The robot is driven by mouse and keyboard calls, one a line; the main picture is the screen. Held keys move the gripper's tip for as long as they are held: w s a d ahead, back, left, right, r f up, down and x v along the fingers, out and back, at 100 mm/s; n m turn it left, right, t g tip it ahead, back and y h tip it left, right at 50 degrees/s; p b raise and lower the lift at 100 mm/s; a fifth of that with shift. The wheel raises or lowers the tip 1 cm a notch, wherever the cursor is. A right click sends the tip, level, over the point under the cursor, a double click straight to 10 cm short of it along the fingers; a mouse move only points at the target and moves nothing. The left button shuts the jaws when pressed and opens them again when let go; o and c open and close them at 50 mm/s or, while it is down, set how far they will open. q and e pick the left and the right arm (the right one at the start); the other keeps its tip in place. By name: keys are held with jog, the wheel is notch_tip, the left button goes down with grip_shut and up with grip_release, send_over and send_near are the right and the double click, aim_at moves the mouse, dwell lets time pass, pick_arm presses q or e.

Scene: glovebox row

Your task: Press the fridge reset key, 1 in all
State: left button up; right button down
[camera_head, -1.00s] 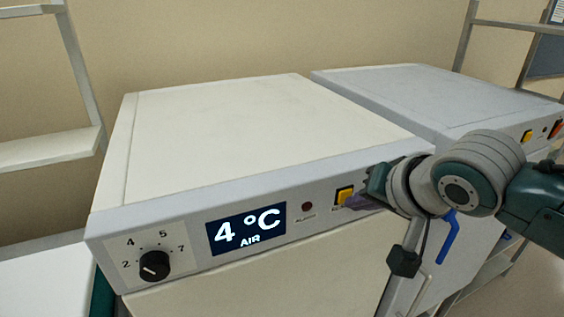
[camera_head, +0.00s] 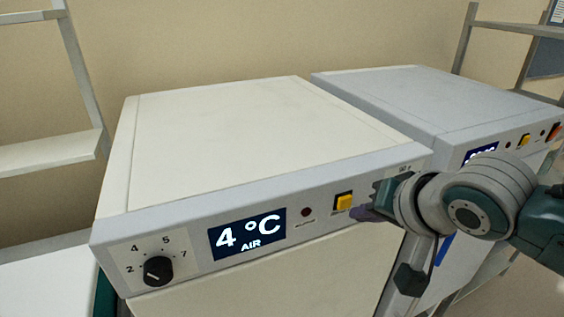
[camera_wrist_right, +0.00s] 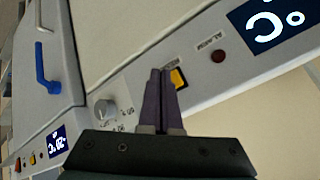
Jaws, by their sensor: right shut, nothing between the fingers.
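The yellow reset key (camera_head: 344,202) sits on the front panel of the near fridge (camera_head: 265,145), right of the dark red alarm lamp (camera_head: 306,212). It also shows in the wrist view (camera_wrist_right: 179,78), partly beside the fingers. My right gripper (camera_head: 357,214) is shut and empty, its purple fingers just right of and below the key in the head view. In the wrist view the fingertips (camera_wrist_right: 160,73) lie left of the key; whether they touch the panel cannot be told. My left gripper is not in view.
The near fridge has a lit display (camera_head: 247,233) reading 4 °C AIR and a black dial (camera_head: 158,269). A grey knob (camera_wrist_right: 105,110) shows in the wrist view. A second fridge (camera_head: 430,100) with its own yellow key (camera_head: 523,140) stands to the right. Shelving (camera_head: 50,150) stands left.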

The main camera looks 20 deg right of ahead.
jog(key=shift+s, duration=0.1)
jog(key=s+p, duration=0.3)
jog(key=s, duration=0.1)
jog(key=shift+s+d, duration=0.15)
jog(key=shift+s, duration=0.2)
dwell(0.6)
jog(key=s+a+r+n+g+p, duration=0.2)
jog(key=s+a+r+n, duration=0.1)
jog(key=s, duration=0.6)
jog(key=s+a+r+n+g+p, duration=0.3)
jog(key=s+r+n, duration=0.3)
jog(key=s+r, duration=0.2)
jog(key=shift+s+a+n, duration=0.25)
jog(key=shift+s+n, duration=0.05)
jog(key=shift+s, duration=0.7)
